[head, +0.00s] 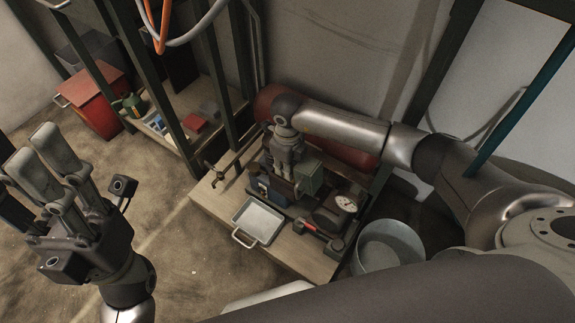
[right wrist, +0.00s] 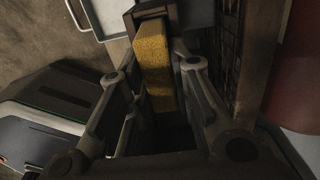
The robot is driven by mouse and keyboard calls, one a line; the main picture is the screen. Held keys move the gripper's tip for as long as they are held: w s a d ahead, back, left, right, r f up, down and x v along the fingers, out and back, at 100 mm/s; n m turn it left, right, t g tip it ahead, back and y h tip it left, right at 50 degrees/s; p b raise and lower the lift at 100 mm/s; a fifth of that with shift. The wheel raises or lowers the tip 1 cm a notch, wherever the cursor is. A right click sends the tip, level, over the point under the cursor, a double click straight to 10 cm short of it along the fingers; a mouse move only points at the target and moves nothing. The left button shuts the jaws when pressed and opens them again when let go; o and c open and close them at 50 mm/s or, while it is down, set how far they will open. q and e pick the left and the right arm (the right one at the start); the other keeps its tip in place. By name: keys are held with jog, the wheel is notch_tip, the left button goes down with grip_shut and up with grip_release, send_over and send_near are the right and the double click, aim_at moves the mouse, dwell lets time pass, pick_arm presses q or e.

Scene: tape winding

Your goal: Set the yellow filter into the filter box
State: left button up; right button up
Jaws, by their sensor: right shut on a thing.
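The yellow filter (right wrist: 155,66) is a thick slab, upright between the fingers of my right gripper (right wrist: 158,85) in the right wrist view. The gripper is shut on it. The filter's far end meets a dark brown frame (right wrist: 143,14), which looks like the filter box; how deep it sits cannot be told. In the head view my right gripper (head: 284,168) points down over the equipment on the bench, and the filter is hidden there. My left gripper (head: 48,172) is raised at the left, fingers apart and empty, away from the bench.
A metal tray (head: 258,220) lies on the bench (head: 215,210), left of a dial gauge (head: 346,203). A grey bucket (head: 388,248) stands to the right. A red cylinder (head: 345,147) lies behind. Dark posts and a red box (head: 92,100) are at the back left.

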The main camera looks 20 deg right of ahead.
jog(key=shift+f+b, duration=0.35)
jog(key=shift+f, duration=0.2)
jog(key=o, duration=0.9)
jog(key=shift+r, duration=0.1)
